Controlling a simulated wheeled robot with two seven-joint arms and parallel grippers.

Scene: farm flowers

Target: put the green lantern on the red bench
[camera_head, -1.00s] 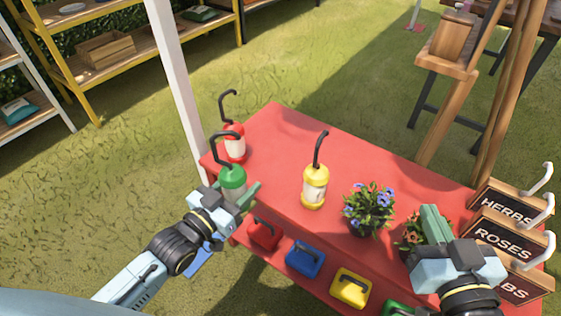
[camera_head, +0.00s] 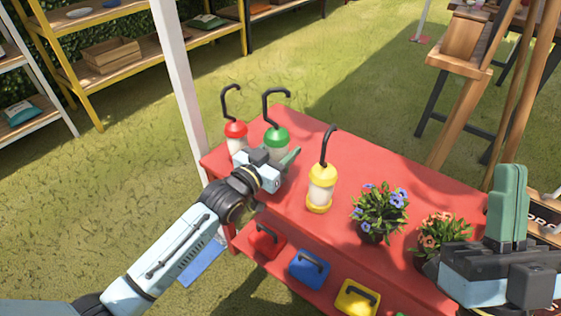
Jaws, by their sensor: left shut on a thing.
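The green lantern (camera_head: 277,138) has a black hook handle and is over the far left part of the red bench (camera_head: 350,168). My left gripper (camera_head: 284,160) is shut on it from the near side. The gripper hides the lantern's lower part, so I cannot tell whether its base touches the bench. A red lantern (camera_head: 236,132) stands just left of it, and a yellow lantern (camera_head: 320,188) stands to its right, nearer me. My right gripper (camera_head: 508,205) is at the right, in front of the bench's right end; its finger gap cannot be made out.
Blue flowers (camera_head: 380,208) and orange flowers (camera_head: 436,235) in pots stand on the bench's right half. Red (camera_head: 262,242), blue (camera_head: 310,268) and yellow (camera_head: 357,298) boxes sit on the lower shelf. A white post (camera_head: 182,80) rises behind the left end. The bench's back middle is clear.

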